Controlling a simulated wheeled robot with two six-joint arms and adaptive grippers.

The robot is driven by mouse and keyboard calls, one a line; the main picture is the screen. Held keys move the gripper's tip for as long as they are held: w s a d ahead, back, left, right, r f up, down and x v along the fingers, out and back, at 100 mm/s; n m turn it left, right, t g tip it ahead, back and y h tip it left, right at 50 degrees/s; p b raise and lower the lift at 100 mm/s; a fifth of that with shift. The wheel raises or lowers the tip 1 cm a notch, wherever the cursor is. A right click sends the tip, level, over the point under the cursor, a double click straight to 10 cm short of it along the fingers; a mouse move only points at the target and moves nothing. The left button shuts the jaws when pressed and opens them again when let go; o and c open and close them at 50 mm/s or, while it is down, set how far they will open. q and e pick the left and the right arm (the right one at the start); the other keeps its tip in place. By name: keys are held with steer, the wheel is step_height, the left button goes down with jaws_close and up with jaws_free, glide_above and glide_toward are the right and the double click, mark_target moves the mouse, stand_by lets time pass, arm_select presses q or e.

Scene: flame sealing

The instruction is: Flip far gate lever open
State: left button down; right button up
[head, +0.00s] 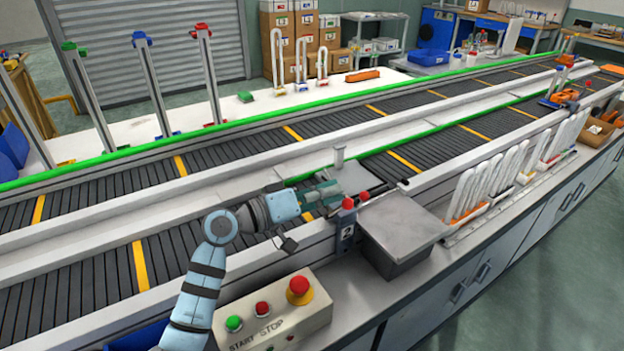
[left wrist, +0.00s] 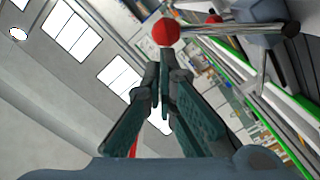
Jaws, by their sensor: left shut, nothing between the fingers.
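My left gripper (head: 326,192) is shut and empty, low over the front conveyor beside the gate post. In the left wrist view its fingers (left wrist: 160,88) are together and point toward a red ball knob (left wrist: 166,32). A metal rod (left wrist: 235,28) with a dark tip runs to the right of this knob. In the head view two red knobs, one nearer (head: 348,203) and one farther (head: 363,197), sit at the gate post (head: 346,232), just right of my gripper. I cannot tell whether the fingers touch a knob. My right gripper is not in view.
A grey metal box (head: 403,226) stands right of the post. A control box (head: 270,312) with green and red buttons stands in front of my left arm. Racks of white glass tubes (head: 497,188) line the bench at right. The back conveyor (head: 230,150) looks clear.

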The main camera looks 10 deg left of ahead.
arm_select(q)
steer(key=s+d+f+m+b, duration=0.5)
steer(key=f+m+b, duration=0.1)
steer(key=f+m, duration=0.1)
steer(key=shift+b, duration=0.4)
steer(key=shift+r, duration=0.1)
stand_by(0.5)
steer(key=s+a+r+p, duration=0.4)
steer(key=s+a, duration=0.3)
steer(key=shift+s+a+r, duration=0.2)
steer(key=shift+s+a, duration=0.05)
steer(key=shift+s, duration=0.1)
